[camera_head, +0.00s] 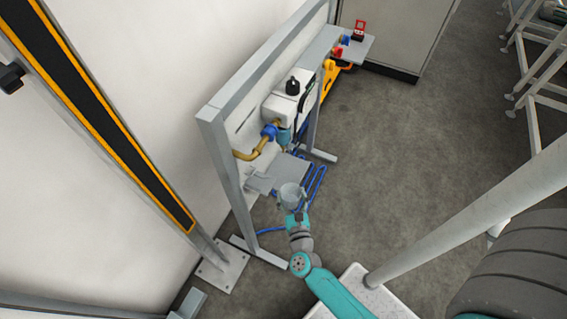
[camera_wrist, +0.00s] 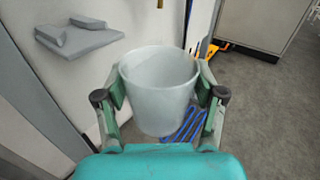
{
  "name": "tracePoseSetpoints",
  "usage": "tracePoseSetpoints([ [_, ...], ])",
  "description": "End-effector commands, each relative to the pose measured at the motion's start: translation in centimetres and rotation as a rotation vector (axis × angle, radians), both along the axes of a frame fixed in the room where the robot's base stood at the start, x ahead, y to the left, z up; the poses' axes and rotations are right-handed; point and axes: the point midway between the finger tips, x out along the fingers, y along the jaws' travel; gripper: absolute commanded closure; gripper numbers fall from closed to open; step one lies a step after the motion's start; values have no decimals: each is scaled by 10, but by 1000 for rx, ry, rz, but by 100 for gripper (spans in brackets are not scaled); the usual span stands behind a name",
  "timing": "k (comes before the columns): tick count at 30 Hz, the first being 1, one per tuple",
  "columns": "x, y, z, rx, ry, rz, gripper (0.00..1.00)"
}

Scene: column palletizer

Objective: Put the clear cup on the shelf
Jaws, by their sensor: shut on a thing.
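The clear cup (camera_wrist: 158,92) is upright between the fingers of my gripper (camera_wrist: 160,90) in the wrist view, and the fingers are shut on its sides. In the head view the cup (camera_head: 292,197) is at the end of my arm, in front of the small grey shelf on the panel frame. The shelf (camera_wrist: 82,40) shows at the upper left of the wrist view, apart from the cup. In the head view the shelf (camera_head: 285,170) lies just behind the cup, which may hide part of its front edge.
A grey frame (camera_head: 222,165) stands around the panel, its upright left of the shelf. A white unit with a black knob (camera_head: 292,87) and a brass pipe (camera_head: 250,153) sit above the shelf. Blue hose (camera_head: 318,185) hangs below. Open floor (camera_head: 400,130) lies to the right.

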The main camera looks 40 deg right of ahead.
Motion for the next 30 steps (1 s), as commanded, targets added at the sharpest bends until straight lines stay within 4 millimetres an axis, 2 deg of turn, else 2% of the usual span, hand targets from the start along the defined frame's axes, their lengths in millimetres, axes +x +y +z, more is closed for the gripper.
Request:
tracePoseSetpoints([
  [1,11,-9,1,-2,-3,-6,62],
  [12,82,-57,2,-3,-2,-3,62],
  [18,114,-78,0,-1,0,-2,62],
  [25,127,-86,-2,-2,1,0,62],
  [30,126,-86,-22,-1,3,0,62],
])
